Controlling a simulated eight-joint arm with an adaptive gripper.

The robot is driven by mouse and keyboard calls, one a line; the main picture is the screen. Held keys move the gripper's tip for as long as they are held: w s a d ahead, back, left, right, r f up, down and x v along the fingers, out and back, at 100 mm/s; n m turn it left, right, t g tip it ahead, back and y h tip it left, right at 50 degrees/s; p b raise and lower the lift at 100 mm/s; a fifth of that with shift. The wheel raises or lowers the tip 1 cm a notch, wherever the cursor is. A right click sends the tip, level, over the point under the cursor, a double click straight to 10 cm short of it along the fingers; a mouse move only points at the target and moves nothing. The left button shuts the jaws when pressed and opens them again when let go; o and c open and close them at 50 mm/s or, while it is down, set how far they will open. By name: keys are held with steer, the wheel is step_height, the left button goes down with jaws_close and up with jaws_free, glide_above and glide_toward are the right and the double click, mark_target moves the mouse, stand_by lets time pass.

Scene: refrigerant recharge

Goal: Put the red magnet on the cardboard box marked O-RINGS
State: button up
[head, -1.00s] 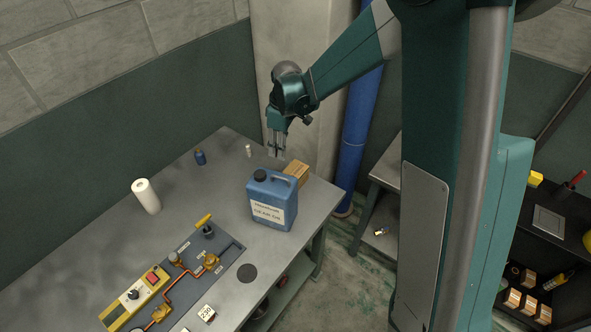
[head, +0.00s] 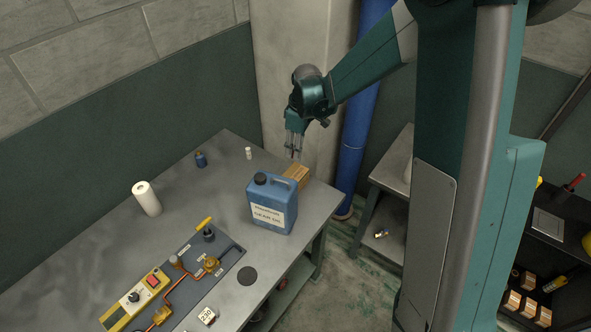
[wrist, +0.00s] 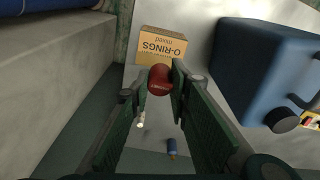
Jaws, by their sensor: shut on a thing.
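The red magnet (wrist: 160,79) is held between the fingertips of my gripper (wrist: 158,88) in the wrist view. My gripper also shows in the head view (head: 294,150), above the far right part of the bench, where the magnet is too small to make out. The cardboard box marked O-RINGS (wrist: 161,45) sits on the bench, just beyond the fingertips in the wrist view. In the head view the box (head: 297,175) stands behind the blue jug, below my gripper and partly hidden by the jug. The magnet appears above and apart from the box.
A blue gear oil jug (head: 272,205) stands right beside the box. A pale column (head: 300,80) rises behind the bench's far edge.

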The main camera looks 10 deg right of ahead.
glide_above(295, 173)
steer(key=shift+s+d+f, duration=0.1)
steer(key=shift+f, duration=2.3)
steer(key=shift+f, duration=2.1)
steer(key=shift+f, duration=0.15)
steer(key=o, duration=0.9)
steer(key=shift+r, duration=0.25)
steer(key=shift+s+d+r, duration=0.15)
steer(key=shift+d+r, duration=0.05)
steer(key=shift+r, duration=1.75)
steer(key=shift+s+d+r, duration=0.15)
steer(key=shift+r, duration=1.85)
steer(key=shift+s+d+r, duration=0.15)
steer(key=shift+d+r, duration=0.05)
steer(key=shift+r, duration=1.75)
